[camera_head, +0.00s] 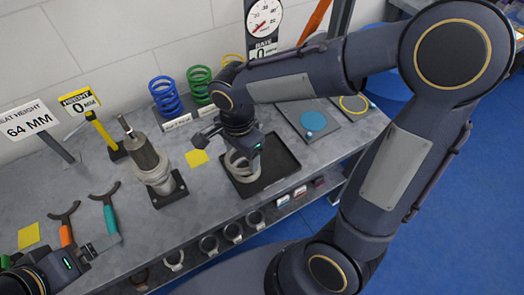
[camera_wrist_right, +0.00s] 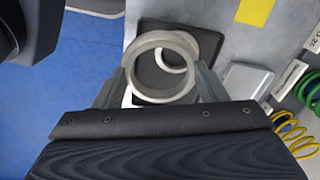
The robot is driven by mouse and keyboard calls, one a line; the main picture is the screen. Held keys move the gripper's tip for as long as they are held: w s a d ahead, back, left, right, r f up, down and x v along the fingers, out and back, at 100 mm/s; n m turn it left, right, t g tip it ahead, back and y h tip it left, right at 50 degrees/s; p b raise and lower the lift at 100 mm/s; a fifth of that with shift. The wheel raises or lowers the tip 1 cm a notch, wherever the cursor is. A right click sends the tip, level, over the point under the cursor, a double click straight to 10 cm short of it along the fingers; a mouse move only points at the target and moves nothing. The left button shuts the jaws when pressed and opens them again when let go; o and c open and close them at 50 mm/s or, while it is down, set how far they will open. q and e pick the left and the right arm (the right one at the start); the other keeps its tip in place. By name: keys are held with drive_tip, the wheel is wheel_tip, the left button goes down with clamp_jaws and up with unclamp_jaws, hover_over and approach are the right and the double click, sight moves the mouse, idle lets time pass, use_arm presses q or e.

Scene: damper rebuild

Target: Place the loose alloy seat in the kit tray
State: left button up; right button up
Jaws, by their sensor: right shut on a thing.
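The black kit tray (camera_head: 279,166) lies flat on the grey bench, and its dark surface also shows in the right wrist view (camera_wrist_right: 205,38). My right gripper (camera_head: 238,152) is over the tray, shut on a pale grey alloy seat (camera_wrist_right: 137,62), a ring seen between its fingers (camera_wrist_right: 160,88). A second pale ring (camera_wrist_right: 184,52) shows below it through its opening, apparently in the tray. In the head view the rings overlap, and the gap below the held seat is hard to judge. My left gripper (camera_head: 98,249) is at lower left, near a teal-handled tool; its opening is unclear.
A damper (camera_head: 150,165) stands upright on a black base left of the tray. Blue (camera_head: 166,97) and green (camera_head: 199,85) springs stand behind. Orange-handled (camera_head: 66,234) and teal-handled (camera_head: 110,217) tools lie at the left. Several rings sit along the bench's front below.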

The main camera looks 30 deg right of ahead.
drive_tip(key=w+d+f, duration=0.2)
drive_tip(key=d+f, duration=0.1)
drive_tip(key=d, duration=0.3)
hover_over(273, 157)
wheel_tip(273, 157, down, 6)
drive_tip(key=shift+s+a+r+p, duration=0.1)
drive_tip(key=shift+a+r+p, duration=0.1)
drive_tip(key=shift+p, duration=0.15)
drive_tip(key=shift+d+f, duration=0.15)
drive_tip(key=shift+f, duration=0.75)
drive_tip(key=shift+d+f, duration=0.1)
drive_tip(key=shift+f, duration=0.8)
drive_tip(key=shift+f, duration=0.1)
drive_tip(key=shift+f+b, duration=0.1)
drive_tip(key=shift+b, duration=0.3)
drive_tip(key=o, duration=1.2)
